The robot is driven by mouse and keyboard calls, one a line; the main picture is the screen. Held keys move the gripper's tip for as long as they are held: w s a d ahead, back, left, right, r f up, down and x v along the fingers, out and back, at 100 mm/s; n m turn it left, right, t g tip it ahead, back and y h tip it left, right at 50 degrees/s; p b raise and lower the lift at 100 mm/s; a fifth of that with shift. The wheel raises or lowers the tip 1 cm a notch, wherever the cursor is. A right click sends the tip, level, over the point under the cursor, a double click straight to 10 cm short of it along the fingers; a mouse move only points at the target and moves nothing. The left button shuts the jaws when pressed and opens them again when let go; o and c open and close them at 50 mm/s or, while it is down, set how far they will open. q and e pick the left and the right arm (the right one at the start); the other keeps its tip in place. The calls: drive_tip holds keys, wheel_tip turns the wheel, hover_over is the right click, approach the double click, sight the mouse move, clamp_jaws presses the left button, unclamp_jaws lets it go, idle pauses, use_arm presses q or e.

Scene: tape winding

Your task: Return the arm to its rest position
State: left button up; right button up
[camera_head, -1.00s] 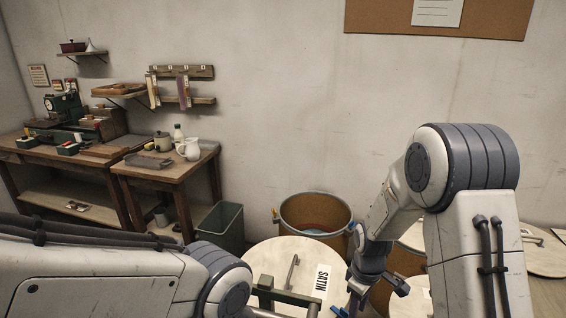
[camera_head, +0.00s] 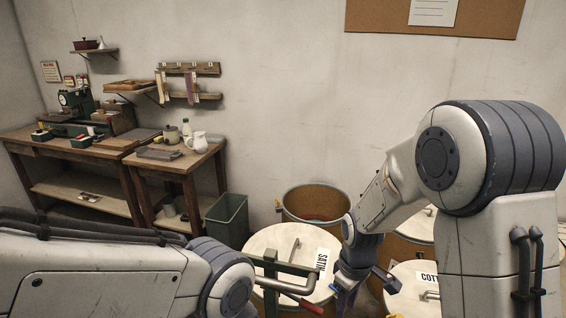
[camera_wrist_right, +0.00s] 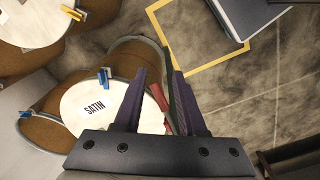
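My right arm reaches down from the right in the head view. Its gripper (camera_head: 346,298) is small there and over the drums. In the right wrist view the two dark purple fingers of the right gripper (camera_wrist_right: 159,74) stand apart, with nothing held between them.
A round drum lid marked SATIN (camera_head: 285,262) lies below, with a lid marked COTT (camera_head: 412,285) to its right. An open brown drum (camera_head: 316,203) stands behind. A green frame with a grey handle (camera_head: 290,286) crosses in front. A green bin (camera_head: 227,220) and wooden tables (camera_head: 180,165) stand left.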

drive_tip(key=s+a+r+p, duration=0.1)
drive_tip(key=s+a+r, duration=0.2)
drive_tip(key=s+r, duration=0.2)
drive_tip(key=s+a+r+p, duration=0.2)
drive_tip(key=s+r, duration=0.3)
drive_tip(key=s, duration=0.3)
drive_tip(key=s+a+r+m+p, duration=0.1)
drive_tip(key=s+a+r, duration=0.3)
drive_tip(key=s+r, duration=0.2)
drive_tip(key=shift+s+a+y+p, duration=0.3)
drive_tip(key=shift+s+y+p, duration=0.1)
drive_tip(key=shift+s, duration=0.25)
drive_tip(key=shift+r, duration=0.1)
